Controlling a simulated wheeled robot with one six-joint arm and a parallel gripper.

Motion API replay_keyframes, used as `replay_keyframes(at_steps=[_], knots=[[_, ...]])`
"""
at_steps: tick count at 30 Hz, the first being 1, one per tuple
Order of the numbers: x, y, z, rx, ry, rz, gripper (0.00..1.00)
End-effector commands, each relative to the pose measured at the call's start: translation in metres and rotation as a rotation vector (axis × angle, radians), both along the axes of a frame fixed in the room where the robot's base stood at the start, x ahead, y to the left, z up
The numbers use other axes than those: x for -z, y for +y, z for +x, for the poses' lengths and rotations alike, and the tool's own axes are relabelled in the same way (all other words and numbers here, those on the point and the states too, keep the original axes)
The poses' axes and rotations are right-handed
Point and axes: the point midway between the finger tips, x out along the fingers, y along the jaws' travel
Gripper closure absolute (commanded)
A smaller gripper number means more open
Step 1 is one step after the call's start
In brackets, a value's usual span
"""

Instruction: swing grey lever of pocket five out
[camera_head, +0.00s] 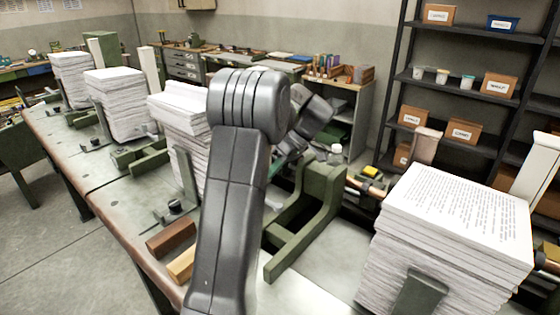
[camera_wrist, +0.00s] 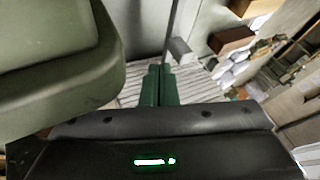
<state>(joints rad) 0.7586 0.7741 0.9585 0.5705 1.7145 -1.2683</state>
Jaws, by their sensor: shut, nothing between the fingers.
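My gripper (camera_wrist: 160,84) shows in the wrist view as two green fingers pressed together with nothing between them. A thin grey rod with a small grey block (camera_wrist: 180,48) stands just beyond the fingertips; I cannot tell for sure that it is the grey lever of pocket five, or whether the fingers touch it. A large green casting (camera_wrist: 60,45) fills the left of the wrist view, close beside the fingers. In the head view my own arm hides most of the gripper. A green bracket (camera_head: 315,210) stands on the bench right of my arm.
Paper stacks stand along the bench (camera_head: 75,165): one at right (camera_head: 455,215), one behind my arm (camera_head: 180,105), others farther left (camera_head: 115,105). A brown block (camera_head: 170,238) and a tan block (camera_head: 182,266) lie near the front edge. Shelves (camera_head: 465,85) stand behind.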

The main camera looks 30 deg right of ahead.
Motion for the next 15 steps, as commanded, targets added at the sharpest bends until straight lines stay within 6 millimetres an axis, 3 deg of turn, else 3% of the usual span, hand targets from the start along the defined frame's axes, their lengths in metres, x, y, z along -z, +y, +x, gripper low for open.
replay_keyframes(at_steps=[6,15], knots=[[0.025,0.019,0.005,-0.001,0.002,0.002,1.00],[0.033,0.024,0.007,0.000,0.000,0.000,1.00]])
